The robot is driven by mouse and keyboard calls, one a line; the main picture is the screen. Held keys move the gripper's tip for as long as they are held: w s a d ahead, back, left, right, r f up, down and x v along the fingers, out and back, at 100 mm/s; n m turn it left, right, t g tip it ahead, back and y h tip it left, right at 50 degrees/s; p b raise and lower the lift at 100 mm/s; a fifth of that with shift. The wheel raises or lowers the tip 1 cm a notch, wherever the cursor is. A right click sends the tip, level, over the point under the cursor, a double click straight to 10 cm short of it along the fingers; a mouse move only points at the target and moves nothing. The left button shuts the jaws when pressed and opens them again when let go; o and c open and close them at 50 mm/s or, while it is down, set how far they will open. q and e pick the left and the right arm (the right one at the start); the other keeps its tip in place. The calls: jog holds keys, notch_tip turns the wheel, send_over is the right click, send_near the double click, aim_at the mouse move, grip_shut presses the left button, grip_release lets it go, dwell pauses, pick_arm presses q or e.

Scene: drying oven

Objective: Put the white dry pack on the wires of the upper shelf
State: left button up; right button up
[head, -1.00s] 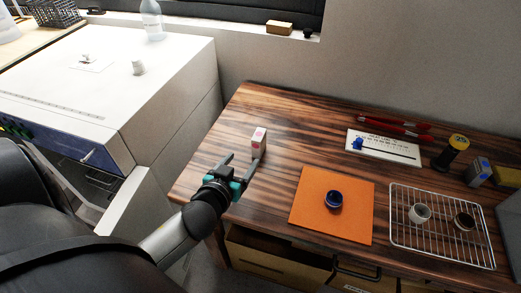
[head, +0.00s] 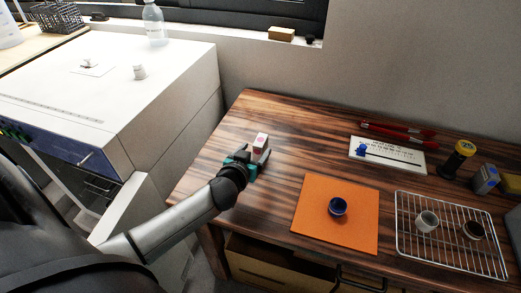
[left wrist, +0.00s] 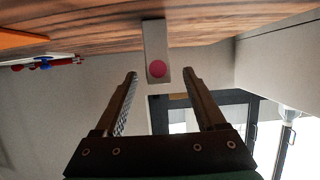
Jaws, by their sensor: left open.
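The white dry pack (head: 262,140), a small upright box with a pink dot, stands on the wooden table near its left end. My left gripper (head: 257,156) is open at the near side of the pack, its fingers pointing at it. In the left wrist view the pack (left wrist: 155,50) shows just beyond and between the two open fingertips (left wrist: 160,75), with a gap to both sides. The white drying oven (head: 150,110) is at the left. Its front is open at the lower part, and some wire shelf (head: 98,188) shows dimly inside; my arm hides much of it. My right gripper is not in view.
A wire rack (head: 440,262) with two small cups is farther right. A white card (head: 395,157), red tools and small bottles are behind. The oven door (head: 125,205) stands open beside the table.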

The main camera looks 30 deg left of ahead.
aim_at(261, 144)
pick_arm(q)
jog(key=shift+b+x, duration=0.75)
jog(key=shift+x, duration=1.75)
jog(key=shift+d, duration=0.1)
grip_shut()
